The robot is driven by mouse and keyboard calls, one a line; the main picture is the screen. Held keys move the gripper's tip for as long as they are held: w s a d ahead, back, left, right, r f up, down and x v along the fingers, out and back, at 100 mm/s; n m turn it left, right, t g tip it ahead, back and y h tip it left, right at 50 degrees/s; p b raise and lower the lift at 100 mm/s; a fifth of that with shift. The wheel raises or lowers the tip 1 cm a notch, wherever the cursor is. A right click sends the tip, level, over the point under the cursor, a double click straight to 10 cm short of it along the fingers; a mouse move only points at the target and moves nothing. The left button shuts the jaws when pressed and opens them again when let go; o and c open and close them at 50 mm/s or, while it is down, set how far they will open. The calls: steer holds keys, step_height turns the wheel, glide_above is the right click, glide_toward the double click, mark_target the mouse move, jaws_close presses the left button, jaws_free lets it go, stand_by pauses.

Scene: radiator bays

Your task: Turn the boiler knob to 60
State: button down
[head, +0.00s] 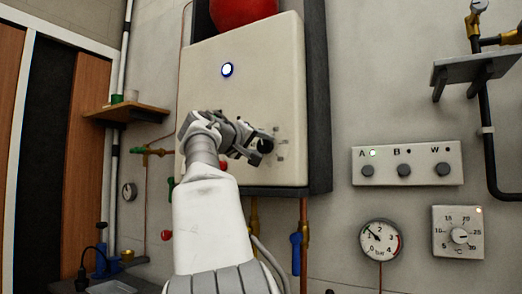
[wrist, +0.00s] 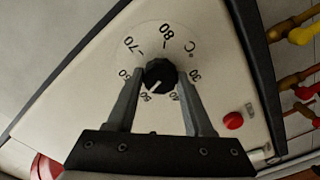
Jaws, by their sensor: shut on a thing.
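The boiler (head: 240,100) is a cream box on the wall in the head view. Its black knob (wrist: 160,72) sits in a printed dial in the wrist view, with 70 and 80 readable at the top and °C beside them. The smaller numbers near the fingers are partly covered. A pale pointer line on the knob points down-left, about at the mark that looks like 50. My gripper (wrist: 161,79) is shut on the knob, one finger on each side. In the head view my gripper (head: 256,149) hides part of the dial.
A red button (wrist: 233,120) is on the boiler front, right of the knob in the wrist view. A lit round indicator (head: 227,70) is above. Right of the boiler are an A/B/W switch panel (head: 407,163), a pressure gauge (head: 381,241) and a thermostat (head: 458,233). Pipes run below.

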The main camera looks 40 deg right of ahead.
steer(key=m+b, duration=0.1)
steer(key=m, duration=0.2)
steer(key=shift+m, duration=0.4)
steer(key=shift+m+b, duration=0.3)
steer(key=shift+m, duration=1.6)
steer(key=shift+c, duration=1.4)
jaws_free()
steer(key=shift+a, duration=0.1)
steer(key=b+v, duration=0.5)
steer(key=v, duration=1.2)
